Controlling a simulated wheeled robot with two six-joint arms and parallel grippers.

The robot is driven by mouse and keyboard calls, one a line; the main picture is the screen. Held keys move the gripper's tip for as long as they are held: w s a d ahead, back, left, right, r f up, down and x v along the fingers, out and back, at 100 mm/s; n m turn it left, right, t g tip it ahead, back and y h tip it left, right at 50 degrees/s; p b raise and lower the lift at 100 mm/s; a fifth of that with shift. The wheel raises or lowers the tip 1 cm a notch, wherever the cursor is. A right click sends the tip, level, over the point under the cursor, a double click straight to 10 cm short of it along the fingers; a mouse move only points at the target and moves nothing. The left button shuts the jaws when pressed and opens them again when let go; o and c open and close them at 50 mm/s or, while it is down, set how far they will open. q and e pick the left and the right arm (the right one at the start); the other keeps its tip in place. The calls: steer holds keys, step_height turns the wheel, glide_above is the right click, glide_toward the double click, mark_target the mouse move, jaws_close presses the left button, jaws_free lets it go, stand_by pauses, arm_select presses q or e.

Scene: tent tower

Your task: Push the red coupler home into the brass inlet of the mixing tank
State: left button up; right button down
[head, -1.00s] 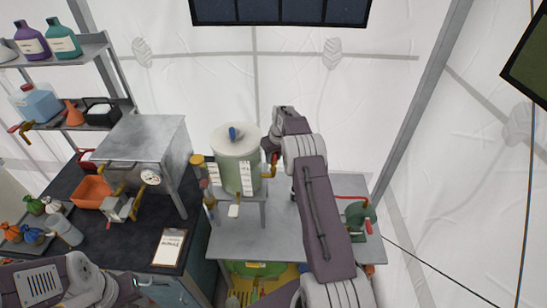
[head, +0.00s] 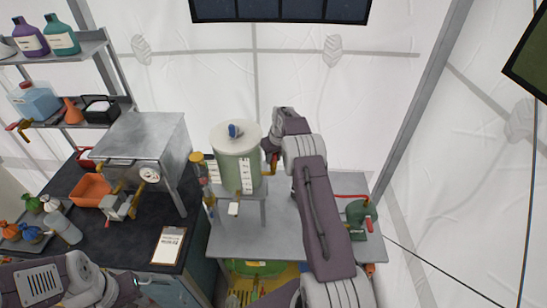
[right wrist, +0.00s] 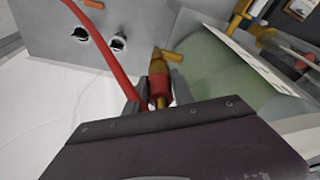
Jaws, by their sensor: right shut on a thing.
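The mixing tank (head: 238,165) is a pale green cylinder with a white lid and blue knob, on a small metal stand. My right gripper (head: 271,160) is at the tank's right side. In the right wrist view its two grey fingers are shut on the red coupler (right wrist: 160,90), which lines up with the brass inlet (right wrist: 158,66). They meet or nearly meet; how deep the coupler sits cannot be told. A red hose (right wrist: 108,45) runs past the fingers. My left arm shows at the lower left, its gripper out of frame.
The grey table (head: 230,240) has bare room in front of the tank. A green reel-like device (head: 360,212) stands at its right. A metal box with a gauge (head: 145,150), an orange bin (head: 90,190) and a clipboard (head: 168,246) are on the left bench.

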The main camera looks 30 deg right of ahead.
mark_target(275, 155)
steer(key=shift+f+b, duration=0.65)
steer(key=shift+f, duration=0.4)
steer(key=shift+s, duration=0.1)
steer(key=c, duration=1)
jaws_free()
steer(key=b+v, duration=0.2)
steer(key=v, duration=0.7)
steer(key=shift+b, duration=0.4)
steer(key=shift+d, duration=0.1)
